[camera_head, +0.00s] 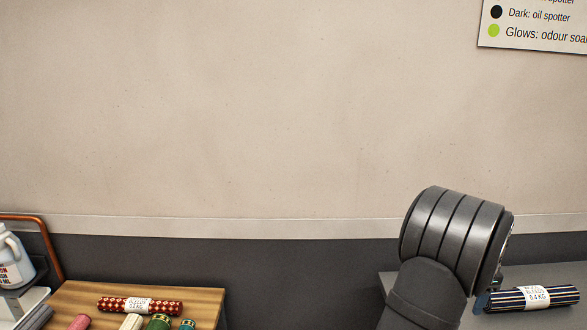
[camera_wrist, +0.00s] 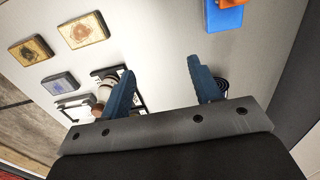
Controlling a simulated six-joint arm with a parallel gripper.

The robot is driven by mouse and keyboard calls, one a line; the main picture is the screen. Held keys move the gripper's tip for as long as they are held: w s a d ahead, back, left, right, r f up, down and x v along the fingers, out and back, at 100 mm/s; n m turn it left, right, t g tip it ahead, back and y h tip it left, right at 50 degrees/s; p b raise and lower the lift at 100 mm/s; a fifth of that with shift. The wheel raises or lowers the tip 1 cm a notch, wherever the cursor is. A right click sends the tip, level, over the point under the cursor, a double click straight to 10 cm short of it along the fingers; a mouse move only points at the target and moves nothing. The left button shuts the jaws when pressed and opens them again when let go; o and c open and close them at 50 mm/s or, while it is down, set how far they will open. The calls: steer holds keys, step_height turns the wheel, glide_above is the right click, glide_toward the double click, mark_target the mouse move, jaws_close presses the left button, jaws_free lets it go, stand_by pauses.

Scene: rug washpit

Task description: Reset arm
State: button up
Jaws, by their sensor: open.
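My gripper (camera_wrist: 163,80) shows in the wrist view with its two blue fingers spread apart and nothing between them. Beneath it is a pale surface (camera_wrist: 150,40). In the head view my arm rises at the lower right, beside a rolled dark striped rug (camera_head: 562,296) with a white label. A small blue piece by the rug's left end may be a fingertip; I cannot tell. The rest of the gripper is hidden there.
A wooden board (camera_head: 205,297) at lower left bears a red patterned roll (camera_head: 108,304) and several other rolls. A white jug (camera_head: 12,258) stands at far left. The wrist view shows square patches (camera_wrist: 83,30), a dark rack and a blue block (camera_wrist: 224,18). The wall is bare centrally.

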steer(key=s+f, duration=0.1)
steer(key=f, duration=0.3)
steer(key=s+d+f, duration=0.1)
steer(key=f, duration=0.4)
steer(key=s+f, duration=0.2)
steer(key=f, duration=0.2)
steer(key=shift+s+d+f, duration=0.1)
steer(key=shift+d+f, duration=0.15)
steer(key=shift+f, duration=0.05)
step_height(320, 180, up, 4)
steer(key=shift+d+r, duration=0.1)
steer(key=shift+d, duration=0.05)
steer(key=shift+w+r, duration=0.2)
steer(key=shift+r, duration=0.45)
steer(key=shift+o, duration=0.4)
